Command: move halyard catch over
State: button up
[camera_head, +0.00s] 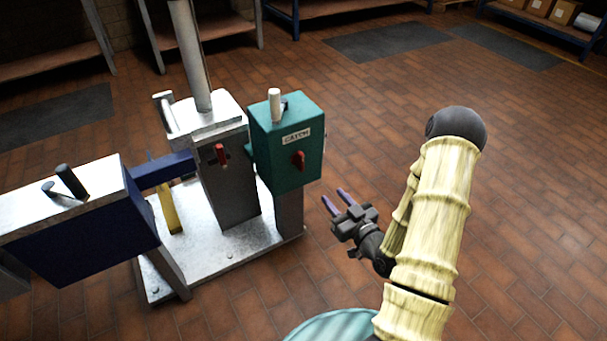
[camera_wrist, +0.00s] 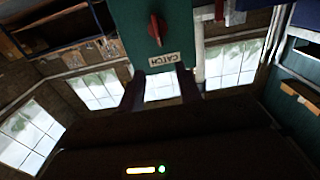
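The teal box labelled CATCH (camera_head: 286,170) stands on a grey post at the right side of the metal mast base. A red catch lever (camera_head: 298,160) sits on its front face below the label. In the wrist view the box (camera_wrist: 135,20) appears upside down, with its red lever (camera_wrist: 157,28) above the label. My gripper (camera_head: 335,202) is to the right of and below the box, apart from it. Its two purple fingers are spread with nothing between them. They also show in the wrist view as dark fingers (camera_wrist: 160,90), clear of the lever.
A grey mast (camera_head: 189,55) rises from a post with another red handle (camera_head: 221,154). A white knob (camera_head: 274,105) tops the teal box. A blue and white unit (camera_head: 90,220) stands at left on the metal base plate (camera_head: 225,255). Brick floor right of the base is clear.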

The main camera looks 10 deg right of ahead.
jog(key=shift+w+f, duration=0.1)
jog(key=shift+f, duration=0.05)
dwell(0.3)
jog(key=b, duration=0.7)
send_near(303, 161)
jog(key=x, duration=0.9)
jog(key=shift+w+a, duration=0.15)
jog(key=shift+w, duration=0.15)
grip_shut()
